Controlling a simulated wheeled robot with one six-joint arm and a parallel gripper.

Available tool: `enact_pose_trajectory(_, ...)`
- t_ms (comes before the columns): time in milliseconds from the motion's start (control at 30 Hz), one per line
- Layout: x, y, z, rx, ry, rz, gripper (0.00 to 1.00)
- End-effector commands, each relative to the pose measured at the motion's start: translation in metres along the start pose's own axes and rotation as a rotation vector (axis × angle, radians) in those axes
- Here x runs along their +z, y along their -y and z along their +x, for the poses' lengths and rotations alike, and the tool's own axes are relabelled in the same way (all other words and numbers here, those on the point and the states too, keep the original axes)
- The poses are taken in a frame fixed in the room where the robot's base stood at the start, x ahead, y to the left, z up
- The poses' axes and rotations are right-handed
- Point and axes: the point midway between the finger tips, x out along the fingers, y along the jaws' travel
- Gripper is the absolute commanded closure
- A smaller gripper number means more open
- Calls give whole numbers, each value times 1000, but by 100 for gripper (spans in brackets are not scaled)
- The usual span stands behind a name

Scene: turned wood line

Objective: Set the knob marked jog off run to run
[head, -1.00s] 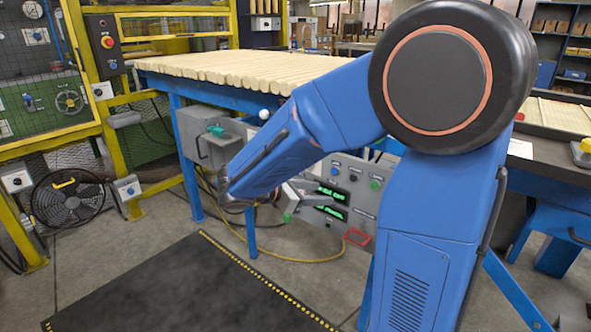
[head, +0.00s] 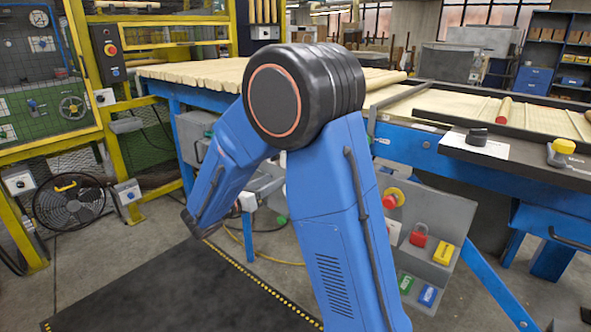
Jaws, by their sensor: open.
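I cannot read the marking jog off run on any knob in the head view. A black knob (head: 477,137) stands by a white label on the dark ledge at the right. The panel under the table is mostly hidden behind my arm. My forearm reaches down to the left, and its dark end is in front of the table's legs. I cannot make out my gripper's fingers.
A yellow knob (head: 562,148) stands on the ledge. A fan (head: 70,202) stands at the left. A black mat (head: 165,290) lies on the clear floor.

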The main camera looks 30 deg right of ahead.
Motion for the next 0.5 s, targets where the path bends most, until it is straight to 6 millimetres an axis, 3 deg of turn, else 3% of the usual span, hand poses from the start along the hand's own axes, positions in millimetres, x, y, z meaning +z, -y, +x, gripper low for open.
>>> enact_pose_trajectory(500, 0, 1, 83, -3, -1, 0, 54)
